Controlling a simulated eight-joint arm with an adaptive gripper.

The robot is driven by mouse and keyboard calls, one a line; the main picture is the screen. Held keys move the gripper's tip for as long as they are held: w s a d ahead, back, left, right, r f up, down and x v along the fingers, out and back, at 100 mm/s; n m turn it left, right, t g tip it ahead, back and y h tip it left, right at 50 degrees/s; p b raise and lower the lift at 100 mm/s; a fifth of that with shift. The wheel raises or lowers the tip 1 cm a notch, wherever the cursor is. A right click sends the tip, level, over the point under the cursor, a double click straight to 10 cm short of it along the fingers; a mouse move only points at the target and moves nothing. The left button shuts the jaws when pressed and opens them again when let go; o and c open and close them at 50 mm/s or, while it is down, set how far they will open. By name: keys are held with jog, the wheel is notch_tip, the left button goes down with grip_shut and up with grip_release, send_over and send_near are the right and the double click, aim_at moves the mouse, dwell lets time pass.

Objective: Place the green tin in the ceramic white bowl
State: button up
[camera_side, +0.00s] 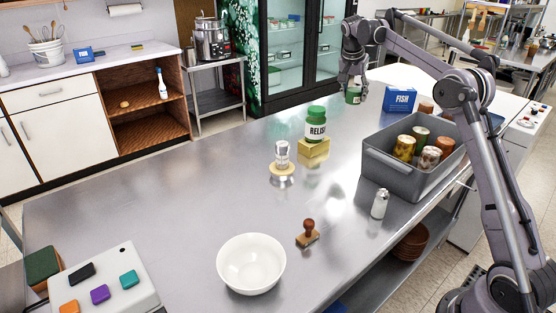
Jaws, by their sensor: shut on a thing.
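The green tin (353,97) is at the far end of the steel table, in my gripper (353,86). My gripper points down and is shut on the tin's upper part, hiding its top. I cannot tell whether the tin's base touches the table. The ceramic white bowl (251,263) stands upright at the near edge of the table, empty, far from my gripper, toward the front left.
A green-lidded relish jar (316,124) on a yellow block and a glass shaker (282,154) stand mid-table. A grey bin (400,180) of tins, a blue FISH box (399,99), a white shaker (380,203) and a stamp (308,234) are rightward. The table's left middle is clear.

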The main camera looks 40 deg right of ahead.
jog(key=s+a+r+n+t+y, duration=0.1)
jog(key=s+a+n, duration=0.25)
jog(key=a, duration=0.75)
jog(key=s+a+r+n+t+y, duration=0.1)
jog(key=s+a+n+y, duration=0.3)
jog(key=a, duration=0.8)
jog(key=s+a+n+t+h, duration=0.15)
jog(key=a+n, duration=0.35)
jog(key=a, duration=0.6)
jog(key=s+a+f+n+y, duration=0.25)
jog(key=s+a+n, duration=0.35)
jog(key=s+a, duration=0.45)
send_over(247, 270)
jog(key=s, duration=0.2)
jog(key=shift+g, duration=0.25)
jog(key=f, duration=1.2)
jog(key=shift+w+d+f, duration=0.2)
jog(key=shift+f, duration=2.15)
jog(key=shift+f, duration=0.1)
